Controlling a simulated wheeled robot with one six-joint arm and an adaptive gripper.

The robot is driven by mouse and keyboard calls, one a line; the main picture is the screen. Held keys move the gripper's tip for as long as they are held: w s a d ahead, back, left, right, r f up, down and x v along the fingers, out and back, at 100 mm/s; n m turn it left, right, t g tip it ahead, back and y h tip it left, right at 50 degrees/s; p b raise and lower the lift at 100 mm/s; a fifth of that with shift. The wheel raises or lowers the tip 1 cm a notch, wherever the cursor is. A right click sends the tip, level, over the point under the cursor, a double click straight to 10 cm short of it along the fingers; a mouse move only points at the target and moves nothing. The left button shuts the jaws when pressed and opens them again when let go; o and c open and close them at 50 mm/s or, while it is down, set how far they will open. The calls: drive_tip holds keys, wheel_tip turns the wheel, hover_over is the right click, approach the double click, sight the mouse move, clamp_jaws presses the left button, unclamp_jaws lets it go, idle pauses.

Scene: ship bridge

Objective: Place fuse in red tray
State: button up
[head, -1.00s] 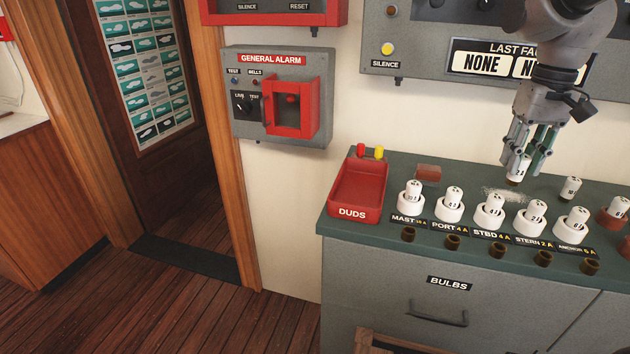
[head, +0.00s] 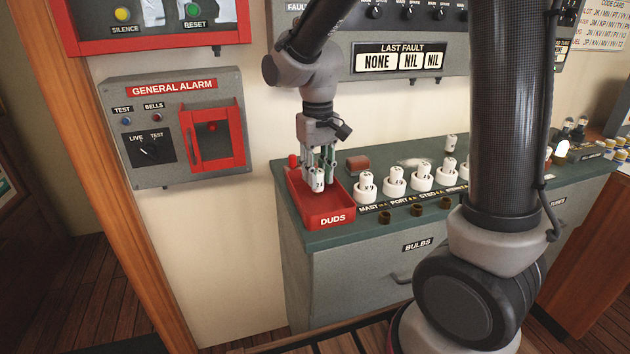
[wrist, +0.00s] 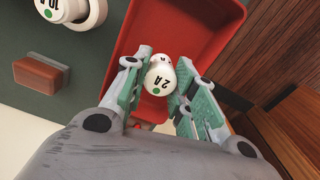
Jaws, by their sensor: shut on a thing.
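My gripper (head: 318,168) is shut on a white fuse (head: 317,180), with green-padded fingers on either side of it. In the wrist view the fuse (wrist: 159,78) shows a "2 A" mark and a green dot on its end. The red tray (head: 324,219), marked DUDS, stands at the left end of the green counter. The fuse is over the tray's interior in both views; whether it touches the floor is unclear. The tray's red floor (wrist: 185,20) shows around the fuse in the wrist view. A pale rounded part shows just behind the fuse; I cannot tell what it is.
White fuses stand in a row of sockets (head: 393,186) right of the tray. A reddish-brown block (head: 358,163) lies behind them. A red-topped item (head: 293,160) stands behind the tray. The alarm box (head: 176,128) is on the wall at left.

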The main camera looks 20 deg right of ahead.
sight(318, 171)
drive_tip(key=shift+f, duration=1.05)
drive_tip(key=shift+f, duration=0.15)
drive_tip(key=o, duration=1)
wheel_tip(318, 171, up, 12)
drive_tip(key=shift+d+r, duration=0.1)
drive_tip(key=shift+r, duration=0.1)
drive_tip(key=s+d+t, duration=0.1)
drive_tip(key=s+d, duration=0.4)
drive_tip(key=s, duration=0.1)
drive_tip(key=s+d+m+t, duration=0.1)
drive_tip(key=s+d+t, duration=0.1)
drive_tip(key=s+d, duration=0.3)
drive_tip(key=s+d+r+m+t, duration=0.1)
drive_tip(key=s+d, duration=0.3)
drive_tip(key=s, duration=0.4)
drive_tip(key=shift+d+r, duration=0.1)
drive_tip(key=shift+d, duration=0.3)
